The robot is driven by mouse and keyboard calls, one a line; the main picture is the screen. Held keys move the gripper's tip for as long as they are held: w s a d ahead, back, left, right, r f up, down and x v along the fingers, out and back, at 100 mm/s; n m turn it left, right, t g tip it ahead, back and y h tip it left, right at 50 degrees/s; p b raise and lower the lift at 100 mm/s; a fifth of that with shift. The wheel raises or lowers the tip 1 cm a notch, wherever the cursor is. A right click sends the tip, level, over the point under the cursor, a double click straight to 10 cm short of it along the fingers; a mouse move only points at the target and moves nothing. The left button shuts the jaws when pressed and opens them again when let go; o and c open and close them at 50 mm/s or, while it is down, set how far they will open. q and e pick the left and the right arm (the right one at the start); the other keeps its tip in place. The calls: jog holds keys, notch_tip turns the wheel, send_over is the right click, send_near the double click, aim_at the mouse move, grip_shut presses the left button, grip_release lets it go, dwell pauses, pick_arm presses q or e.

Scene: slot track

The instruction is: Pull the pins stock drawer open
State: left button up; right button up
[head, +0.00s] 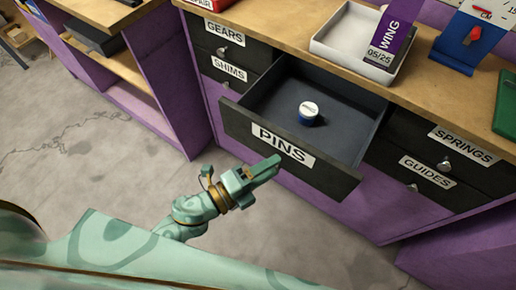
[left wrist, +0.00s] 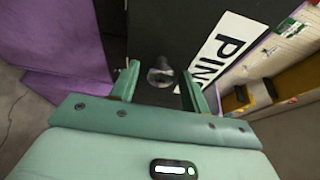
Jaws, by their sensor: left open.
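The black pins drawer (head: 262,128) stands pulled out from the purple bench, its inside showing. A small white-and-blue round container (head: 308,113) stands in it. The white PINS label (head: 284,146) is on its front, and the label also shows in the left wrist view (left wrist: 226,48). My left gripper (head: 268,168) is in front of the drawer front, below the label. In the left wrist view my gripper (left wrist: 160,78) is open, with the round metal knob (left wrist: 160,72) between its fingers; I cannot tell if they touch it. My right gripper is out of view.
Shut drawers marked GEARS (head: 225,38), SHIMS (head: 229,75), SPRINGS (head: 455,150) and GUIDES (head: 426,177) flank it. A white tray (head: 343,58) with a purple WING tag (head: 391,32) sits on the wooden top above. The grey floor (head: 95,130) at left is clear.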

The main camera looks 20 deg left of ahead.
pick_arm(q)
jog(key=v, duration=1.6)
jog(key=shift+a+p, duration=0.15)
jog(key=shift+p, duration=0.3)
jog(key=shift+s, duration=0.1)
